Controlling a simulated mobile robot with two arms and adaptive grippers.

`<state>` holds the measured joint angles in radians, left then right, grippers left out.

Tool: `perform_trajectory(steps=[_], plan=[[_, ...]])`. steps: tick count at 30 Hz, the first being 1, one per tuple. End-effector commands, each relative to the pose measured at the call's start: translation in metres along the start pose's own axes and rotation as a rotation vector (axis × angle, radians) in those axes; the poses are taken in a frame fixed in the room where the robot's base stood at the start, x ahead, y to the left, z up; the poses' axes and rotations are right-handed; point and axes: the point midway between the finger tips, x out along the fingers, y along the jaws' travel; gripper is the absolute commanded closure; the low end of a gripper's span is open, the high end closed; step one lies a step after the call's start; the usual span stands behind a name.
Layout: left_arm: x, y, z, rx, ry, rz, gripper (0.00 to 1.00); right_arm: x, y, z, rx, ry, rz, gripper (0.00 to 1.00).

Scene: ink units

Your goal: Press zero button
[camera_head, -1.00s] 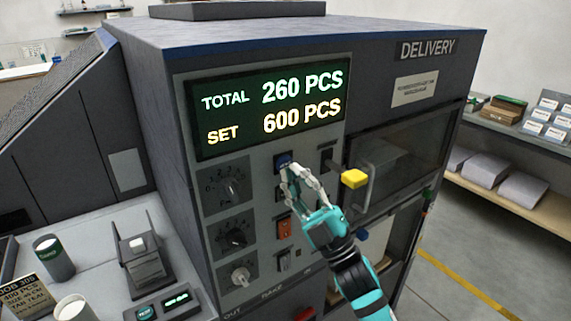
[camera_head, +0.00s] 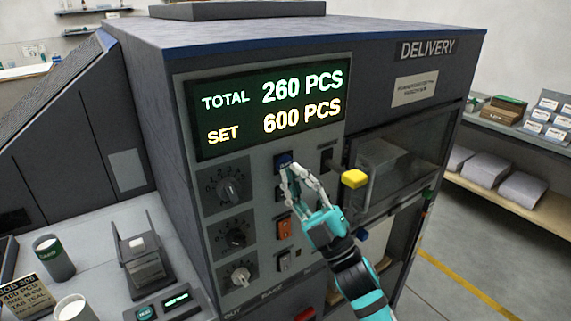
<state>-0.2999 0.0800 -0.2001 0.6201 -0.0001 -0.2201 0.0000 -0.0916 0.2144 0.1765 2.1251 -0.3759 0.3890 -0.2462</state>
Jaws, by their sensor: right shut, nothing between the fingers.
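The grey counter machine has a lit display (camera_head: 268,105) reading TOTAL 260 PCS and SET 600 PCS. Below it, a blue button (camera_head: 282,158) sits at the top of a column of switches on the front panel. My right gripper (camera_head: 287,174) is shut and empty, its fingertips at the blue button and covering its lower part. I cannot tell if they touch it or if it is pressed in. No label on it is readable. My left gripper is not in view.
An orange switch (camera_head: 284,227) sits below the fingers. A yellow knob (camera_head: 354,179) and the delivery window stand close on the right. A small teal button (camera_head: 145,313) is at bottom left.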

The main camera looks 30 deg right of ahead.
Motion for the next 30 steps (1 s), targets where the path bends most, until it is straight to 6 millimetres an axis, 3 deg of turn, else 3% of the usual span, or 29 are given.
perform_trajectory(steps=[30], plan=[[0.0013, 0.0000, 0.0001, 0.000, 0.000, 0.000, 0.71, 0.0084, -0.0058, 0.0059, 0.000, 0.000, 0.000, 1.00]])
